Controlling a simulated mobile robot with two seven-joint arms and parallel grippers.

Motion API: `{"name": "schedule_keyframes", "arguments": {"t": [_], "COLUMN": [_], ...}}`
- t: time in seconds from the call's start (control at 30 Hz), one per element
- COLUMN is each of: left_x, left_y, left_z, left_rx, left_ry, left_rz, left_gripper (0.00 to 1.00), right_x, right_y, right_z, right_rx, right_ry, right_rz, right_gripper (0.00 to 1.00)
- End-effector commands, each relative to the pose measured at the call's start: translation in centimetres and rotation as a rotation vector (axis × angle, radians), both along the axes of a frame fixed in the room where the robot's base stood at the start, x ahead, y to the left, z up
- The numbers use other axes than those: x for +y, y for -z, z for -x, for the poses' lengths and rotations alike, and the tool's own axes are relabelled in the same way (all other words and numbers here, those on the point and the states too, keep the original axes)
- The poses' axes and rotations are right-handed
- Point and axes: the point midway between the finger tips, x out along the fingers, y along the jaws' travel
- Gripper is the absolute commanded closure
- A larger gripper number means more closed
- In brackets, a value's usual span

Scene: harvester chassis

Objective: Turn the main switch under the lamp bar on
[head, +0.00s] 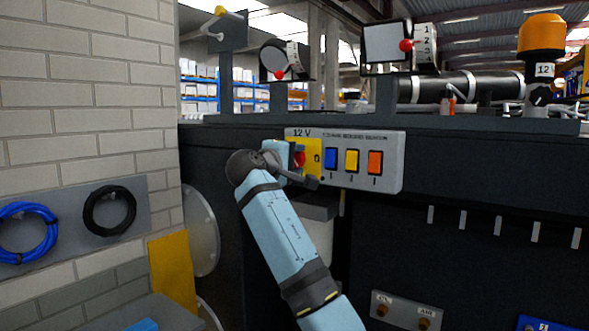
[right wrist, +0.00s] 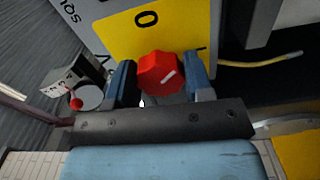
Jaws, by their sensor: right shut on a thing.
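The main switch is a red knob (head: 300,160) on a yellow plate (head: 317,158) at the left end of a grey 12 V panel (head: 393,150). My right gripper (head: 296,158) is at the knob, partly covering it and the plate. In the right wrist view the red knob (right wrist: 158,70) sits between the two fingers of my right gripper (right wrist: 160,80), which is shut on it. The knob's face has a short white mark, towards the right in that view. A black "0" (right wrist: 147,18) is printed on the yellow plate. My left gripper is not in view.
Blue (head: 331,159), yellow (head: 352,161) and orange (head: 375,163) squares sit on the panel right of the switch. Gauges with red knobs (head: 405,45) and an orange beacon (head: 542,35) stand above. A brick wall (head: 80,90) with hose coils is left.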

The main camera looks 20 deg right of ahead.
Motion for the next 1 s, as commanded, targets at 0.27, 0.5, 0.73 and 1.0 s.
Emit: {"name": "schedule_keyframes", "arguments": {"t": [0.27, 0.5, 0.73, 1.0], "left_x": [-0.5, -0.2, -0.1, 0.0], "left_y": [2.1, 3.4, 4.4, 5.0], "left_z": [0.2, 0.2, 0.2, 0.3], "left_rx": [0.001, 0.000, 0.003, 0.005], "left_ry": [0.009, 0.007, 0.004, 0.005], "left_rz": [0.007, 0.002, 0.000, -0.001], "left_gripper": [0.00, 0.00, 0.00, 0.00], "right_x": [0.1, 0.1, 0.0, 0.1], "right_y": [0.5, 0.4, 0.4, 0.4], "right_z": [0.0, 0.0, -0.1, -0.1], "right_rx": [-0.204, -0.364, -0.476, -0.543], "right_ry": [0.000, 0.000, 0.002, 0.001], "right_rz": [-0.160, -0.286, -0.374, -0.427], "right_gripper": [0.76, 0.76, 0.76, 0.76]}}
